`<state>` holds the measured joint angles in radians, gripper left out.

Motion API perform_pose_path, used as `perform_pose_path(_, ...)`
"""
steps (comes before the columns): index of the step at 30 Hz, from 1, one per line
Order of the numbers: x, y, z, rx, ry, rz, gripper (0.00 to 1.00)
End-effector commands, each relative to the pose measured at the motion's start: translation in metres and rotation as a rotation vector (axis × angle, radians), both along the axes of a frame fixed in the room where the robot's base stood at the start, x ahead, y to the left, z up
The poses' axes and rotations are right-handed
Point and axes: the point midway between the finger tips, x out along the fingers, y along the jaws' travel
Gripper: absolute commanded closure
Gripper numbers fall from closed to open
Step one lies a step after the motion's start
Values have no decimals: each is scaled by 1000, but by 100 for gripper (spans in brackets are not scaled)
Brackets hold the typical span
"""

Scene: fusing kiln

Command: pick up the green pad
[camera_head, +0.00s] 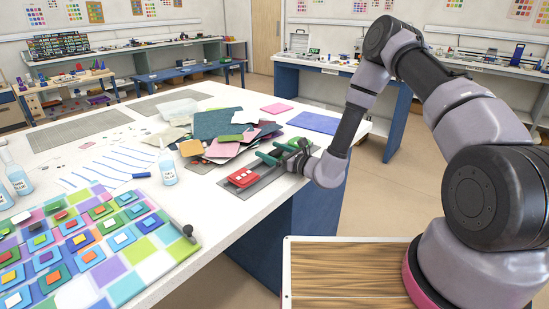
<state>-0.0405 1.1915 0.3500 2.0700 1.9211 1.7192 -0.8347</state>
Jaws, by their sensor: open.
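A dark green piece (268,158) lies on a narrow grey mat (230,190) near the table's right side, behind a red pad (242,178). More dark green shows beside my gripper (297,158), partly hidden by it. A lighter green flat piece (230,138) lies on the pile of coloured sheets. I cannot tell for certain which of these is the green pad. My gripper is low over the right end of the mat, just right of the dark green piece. Its jaws are open; the fingertips are small and hard to make out.
The pile of sheets (218,123) lies behind the mat. A blue sheet (314,122) and a pink sheet (277,108) lie at the back right. A bottle (167,168) stands left of the mat. A coloured tile panel (133,253) covers the near left.

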Motion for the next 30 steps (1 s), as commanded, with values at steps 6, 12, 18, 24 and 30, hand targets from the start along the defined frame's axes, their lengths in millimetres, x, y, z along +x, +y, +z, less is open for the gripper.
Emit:
perform_pose_path(6,12,16,0,0,0,-1,0)
perform_pose_path(12,13,16,0,0,0,-1,0)
perform_pose_path(18,13,16,0,0,0,0,73)
perform_pose_path(24,13,16,0,0,0,0,89)
perform_pose_path(30,13,16,8,0,-2,0,89)
